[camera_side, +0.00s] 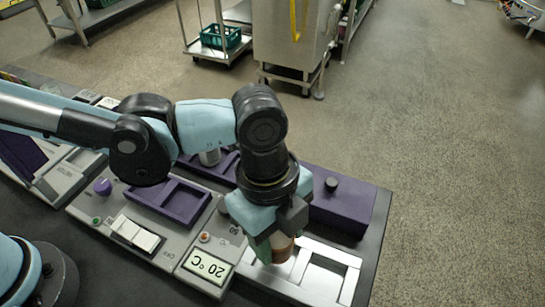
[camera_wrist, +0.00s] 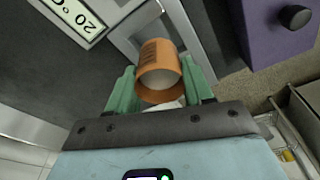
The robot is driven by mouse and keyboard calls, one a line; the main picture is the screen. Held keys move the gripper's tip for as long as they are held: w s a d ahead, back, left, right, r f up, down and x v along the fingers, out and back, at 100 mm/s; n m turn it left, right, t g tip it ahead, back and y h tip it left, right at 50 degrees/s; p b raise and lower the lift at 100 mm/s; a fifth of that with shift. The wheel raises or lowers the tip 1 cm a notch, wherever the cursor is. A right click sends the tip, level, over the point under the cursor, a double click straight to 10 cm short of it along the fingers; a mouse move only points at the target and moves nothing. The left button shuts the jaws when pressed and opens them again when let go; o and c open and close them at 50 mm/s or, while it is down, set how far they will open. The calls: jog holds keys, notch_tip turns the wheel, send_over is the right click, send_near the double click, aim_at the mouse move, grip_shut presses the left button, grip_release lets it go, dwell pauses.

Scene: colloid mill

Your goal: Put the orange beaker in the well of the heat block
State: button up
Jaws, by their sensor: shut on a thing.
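My gripper (camera_side: 274,243) points down at the right end of the bench unit. It is shut on the orange beaker (camera_side: 284,250), which is partly hidden by the fingers in the side view. In the wrist view the beaker (camera_wrist: 159,56) sits between the two green fingers of my gripper (camera_wrist: 162,84), with dark marks on its wall and a pale inside. Below it is a silver metal frame with rectangular openings (camera_side: 352,277), beside the 20 °C display (camera_side: 208,266). This looks like the heat block; I cannot tell whether the beaker touches it.
A purple block (camera_side: 352,208) with a black knob (camera_side: 331,184) stands just behind my gripper. The floor to the right is open. A steel cabinet (camera_side: 295,40) stands at the back.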

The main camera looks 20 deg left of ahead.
aim_at(277, 249)
jog(key=shift+f, duration=2)
jog(key=shift+f, duration=0.3)
jog(key=o, duration=1)
jog(key=shift+o, duration=0.3)
notch_tip(277, 249, up, 12)
jog(key=a, duration=0.1)
jog(key=shift+w+a, duration=0.35)
jog(key=shift+w+a+r, duration=0.1)
jog(key=shift+a+r, duration=0.1)
jog(key=w+a+n+t, duration=0.2)
jog(key=a+n+t, duration=0.2)
jog(key=a+n, duration=0.7)
jog(key=w+a+f+n+t+y, duration=0.1)
jog(key=w+a+n+t, duration=0.1)
jog(key=a+n, duration=0.9)
jog(key=a+t, duration=0.1)
jog(key=a, duration=0.9)
jog(key=shift+w+f+n+t, duration=0.3)
jog(key=shift+w+t, duration=0.05)
jog(key=shift+t, duration=0.05)
